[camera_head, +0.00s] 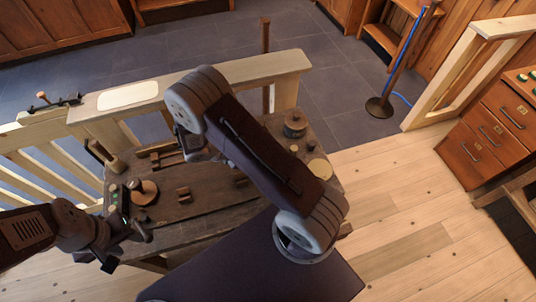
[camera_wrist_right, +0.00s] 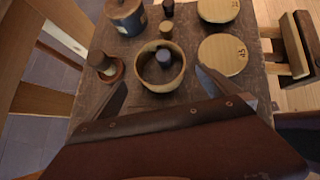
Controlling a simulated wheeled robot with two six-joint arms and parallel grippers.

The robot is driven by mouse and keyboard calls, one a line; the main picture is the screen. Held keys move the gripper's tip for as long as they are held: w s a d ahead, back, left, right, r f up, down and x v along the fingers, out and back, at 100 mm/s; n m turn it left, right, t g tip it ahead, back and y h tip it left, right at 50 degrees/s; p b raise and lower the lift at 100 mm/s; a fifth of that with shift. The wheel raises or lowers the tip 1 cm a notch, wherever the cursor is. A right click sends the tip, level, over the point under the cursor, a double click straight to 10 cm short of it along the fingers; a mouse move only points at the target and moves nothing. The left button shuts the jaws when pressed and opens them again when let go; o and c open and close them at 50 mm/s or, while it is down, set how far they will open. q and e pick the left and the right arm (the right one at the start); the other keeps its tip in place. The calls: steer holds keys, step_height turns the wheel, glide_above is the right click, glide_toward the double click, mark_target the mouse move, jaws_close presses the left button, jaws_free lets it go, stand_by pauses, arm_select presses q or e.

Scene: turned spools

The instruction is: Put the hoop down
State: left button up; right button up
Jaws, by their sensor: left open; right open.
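The hoop (camera_wrist_right: 145,80), a light wooden ring, shows in the right wrist view on the dark bench top (camera_wrist_right: 85,112). A dark, round-topped spool (camera_wrist_right: 163,57) stands inside the ring. My right gripper (camera_wrist_right: 161,78) is open, with one finger on each side of the hoop and visible gaps between. Whether the hoop rests fully flat is hard to tell. In the head view my right arm hides the hoop and most of that gripper. My left gripper (camera_head: 128,250) is open and empty at the bench's left front corner.
Around the hoop stand a blue-banded canister (camera_wrist_right: 126,17), a spool on a round base (camera_wrist_right: 103,66), small spools (camera_wrist_right: 165,28) and a numbered wooden disc (camera_wrist_right: 222,55). A pale wooden rail (camera_head: 255,69) runs behind the bench. Open floor (camera_head: 400,190) lies to the right.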

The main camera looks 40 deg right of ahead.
steer(key=shift+s+a+f, duration=0.1)
steer(key=shift+s+a, duration=0.1)
steer(key=shift+s+d+f, duration=0.15)
steer(key=shift+d, duration=0.1)
steer(key=x, duration=0.8)
steer(key=shift+w+d+f, duration=0.15)
steer(key=shift+w+d, duration=0.2)
steer(key=c, duration=1.3)
step_height(320, 180, up, 5)
steer(key=shift+f, duration=0.2)
steer(key=s+d+r, duration=0.1)
steer(key=s+r, duration=0.1)
steer(key=s, duration=0.1)
steer(key=s+d+r, duration=0.1)
steer(key=s+r, duration=0.1)
steer(key=s, duration=0.2)
steer(key=s+d+r+b, duration=0.1)
steer(key=s+d+r, duration=0.1)
steer(key=s, duration=0.2)
steer(key=shift+d+r, duration=0.1)
steer(key=shift+r, duration=0.2)
